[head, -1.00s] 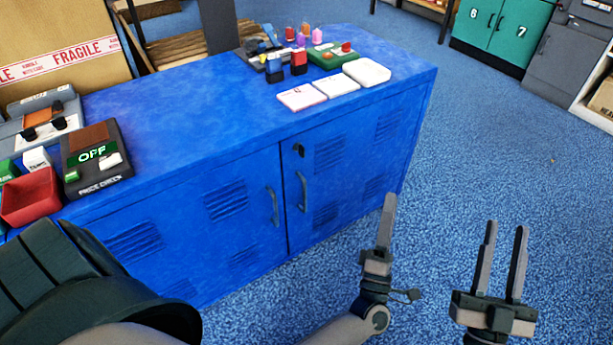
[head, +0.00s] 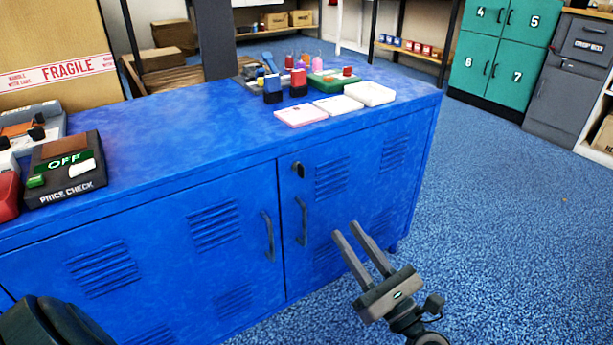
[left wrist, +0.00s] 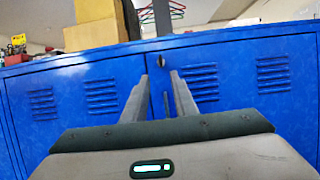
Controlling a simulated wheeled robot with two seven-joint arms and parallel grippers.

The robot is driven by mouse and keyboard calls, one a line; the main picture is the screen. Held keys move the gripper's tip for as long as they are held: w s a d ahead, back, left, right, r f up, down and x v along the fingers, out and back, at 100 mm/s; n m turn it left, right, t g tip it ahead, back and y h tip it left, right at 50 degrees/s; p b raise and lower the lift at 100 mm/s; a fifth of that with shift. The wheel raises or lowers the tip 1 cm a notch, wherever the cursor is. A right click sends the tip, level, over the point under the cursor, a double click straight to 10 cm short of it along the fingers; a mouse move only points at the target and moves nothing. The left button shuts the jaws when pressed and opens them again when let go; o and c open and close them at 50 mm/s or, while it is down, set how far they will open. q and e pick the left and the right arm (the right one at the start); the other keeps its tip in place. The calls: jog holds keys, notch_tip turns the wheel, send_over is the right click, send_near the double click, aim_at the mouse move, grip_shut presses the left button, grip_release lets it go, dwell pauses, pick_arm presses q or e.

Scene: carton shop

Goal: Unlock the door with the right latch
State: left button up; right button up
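The blue cabinet has two doors with slatted vents. The right door (head: 345,215) carries a small dark latch (head: 298,169) near its upper left corner, above a dark bar handle (head: 302,222). The left door (head: 165,240) has its own handle (head: 268,236). Both doors look shut. My left gripper (head: 345,229) is open and empty, in front of the right door, below and to the right of the latch. In the left wrist view the latch (left wrist: 160,58) shows just beyond and between the fingertips. My right gripper is out of view.
A large carton (head: 50,40) stands at the back left. Blue floor (head: 500,200) is clear to the right. Teal lockers (head: 500,60) stand beyond.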

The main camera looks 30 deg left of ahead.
aim_at(304, 170)
pick_arm(q)
jog(key=shift+a, duration=0.1)
jog(key=b+x, duration=0.2)
jog(key=x, duration=1.5)
jog(key=shift+w+a+r, duration=0.1)
jog(key=shift+c, duration=0.6)
grip_shut()
